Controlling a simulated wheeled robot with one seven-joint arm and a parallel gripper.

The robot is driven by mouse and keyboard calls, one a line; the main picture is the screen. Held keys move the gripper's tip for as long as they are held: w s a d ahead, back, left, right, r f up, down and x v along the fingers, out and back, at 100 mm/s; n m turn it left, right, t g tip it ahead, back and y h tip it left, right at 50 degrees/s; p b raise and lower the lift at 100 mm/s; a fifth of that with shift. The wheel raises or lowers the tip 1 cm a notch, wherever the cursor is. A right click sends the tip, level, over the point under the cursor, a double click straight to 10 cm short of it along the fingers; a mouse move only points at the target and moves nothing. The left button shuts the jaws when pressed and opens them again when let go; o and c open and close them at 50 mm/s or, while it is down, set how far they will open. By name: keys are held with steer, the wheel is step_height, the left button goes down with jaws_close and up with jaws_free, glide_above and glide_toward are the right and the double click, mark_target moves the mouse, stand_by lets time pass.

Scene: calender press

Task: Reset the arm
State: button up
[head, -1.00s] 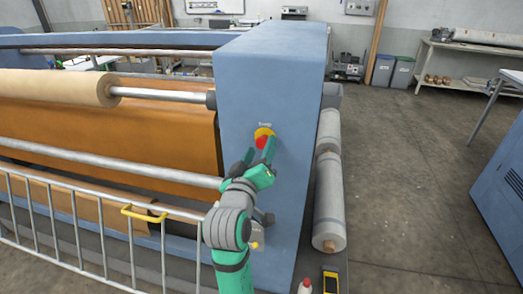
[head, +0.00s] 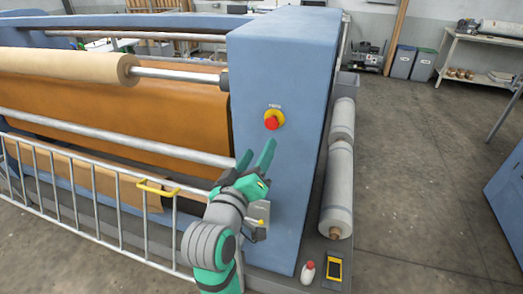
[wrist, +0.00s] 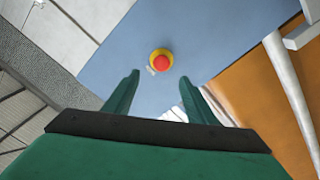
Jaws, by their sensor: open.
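My green gripper (head: 256,156) is open and empty in front of the blue end housing (head: 285,75) of the calender press. Its two fingers point up toward a red emergency button (head: 271,123) on a yellow collar. In the head view the button stands clear above the fingertips. In the wrist view the red button (wrist: 161,62) shows beyond and between the open fingers (wrist: 155,95), apart from both. My arm comes up from the bottom of the head view and hides part of the lower housing.
A metal guard fence (head: 92,205) with a yellow handle (head: 158,188) stands at left, before the rollers. A small box with a yellow knob is beside my wrist. White rolls (head: 338,175), a bottle (head: 307,272) and a yellow device (head: 333,268) are at right. Open floor lies beyond.

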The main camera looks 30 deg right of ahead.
steer(key=shift+w+a, duration=0.15)
steer(key=shift+a, duration=0.05)
steer(key=s+a+f+n+t+y, duration=0.1)
steer(key=s+a+f+n+y, duration=0.15)
steer(key=a+f, duration=0.5)
steer(key=s+a+f+n+t+y, duration=0.15)
steer(key=a+f+y, duration=0.3)
steer(key=f, duration=0.55)
steer(key=s+a+f+n+t+y, duration=0.1)
steer(key=s+a+f+t+y, duration=0.15)
steer(key=a+f, duration=0.5)
steer(key=s+a+f+y, duration=0.1)
steer(key=s+a+f, duration=0.1)
steer(key=s, duration=0.6)
steer(key=s+a+f+m+y, duration=0.1)
steer(key=s+a+f+y, duration=0.1)
steer(key=s, duration=0.7)
steer(key=s+a+f+m+g+y, duration=0.1)
steer(key=s+a+f, duration=0.3)
steer(key=s, duration=0.5)
steer(key=shift+a, duration=0.3)
steer(key=shift+y, duration=0.25)
